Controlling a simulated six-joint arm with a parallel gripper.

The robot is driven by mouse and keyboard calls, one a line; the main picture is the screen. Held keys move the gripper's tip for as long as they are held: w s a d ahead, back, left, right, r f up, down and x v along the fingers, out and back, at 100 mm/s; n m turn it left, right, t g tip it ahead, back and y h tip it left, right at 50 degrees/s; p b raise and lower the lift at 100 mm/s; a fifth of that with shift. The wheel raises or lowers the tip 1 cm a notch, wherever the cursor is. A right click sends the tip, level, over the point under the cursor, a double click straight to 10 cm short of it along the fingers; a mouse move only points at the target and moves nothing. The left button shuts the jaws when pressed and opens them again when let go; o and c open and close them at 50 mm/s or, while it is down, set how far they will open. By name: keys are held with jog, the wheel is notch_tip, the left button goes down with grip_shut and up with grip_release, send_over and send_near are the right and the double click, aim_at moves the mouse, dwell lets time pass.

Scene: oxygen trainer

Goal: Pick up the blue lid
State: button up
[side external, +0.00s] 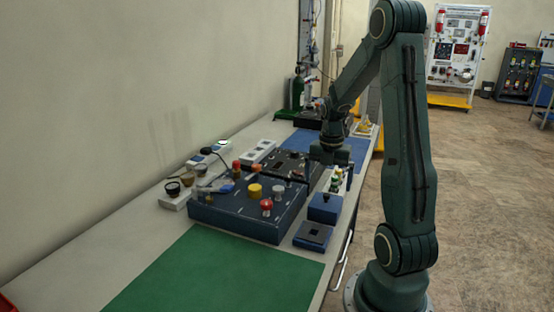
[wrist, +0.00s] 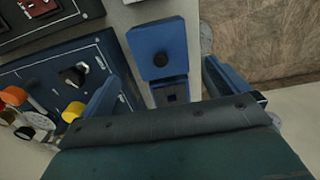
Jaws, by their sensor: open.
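The blue lid (wrist: 152,40) is a blue square with a round black knob, seen from above in the wrist view. In the side external view it is the blue block (side external: 325,210) near the bench's right edge. A flat blue piece with a dark square recess (wrist: 170,92) lies beside it; it also shows in the side external view (side external: 313,236). My gripper (wrist: 162,74) is open and empty above them, its fingers spread wider than the lid. In the side external view my gripper (side external: 330,176) hangs above and behind the lid, apart from it.
A dark blue control box (side external: 235,217) with red, yellow and grey knobs stands left of the lid. Another dark panel (side external: 280,166) sits behind it. A green mat (side external: 215,275) covers the front of the bench and is clear. The floor (wrist: 260,40) drops away on the right.

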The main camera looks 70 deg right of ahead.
aim_at(327, 194)
jog(key=shift+f, duration=1.8)
jog(key=shift+f, duration=2.6)
jog(key=c, duration=0.9)
jog(key=shift+r, duration=0.15)
notch_tip(327, 194, up, 20)
jog(key=shift+f, duration=0.1)
jog(key=shift+a+f, duration=0.1)
jog(key=shift+a, duration=0.05)
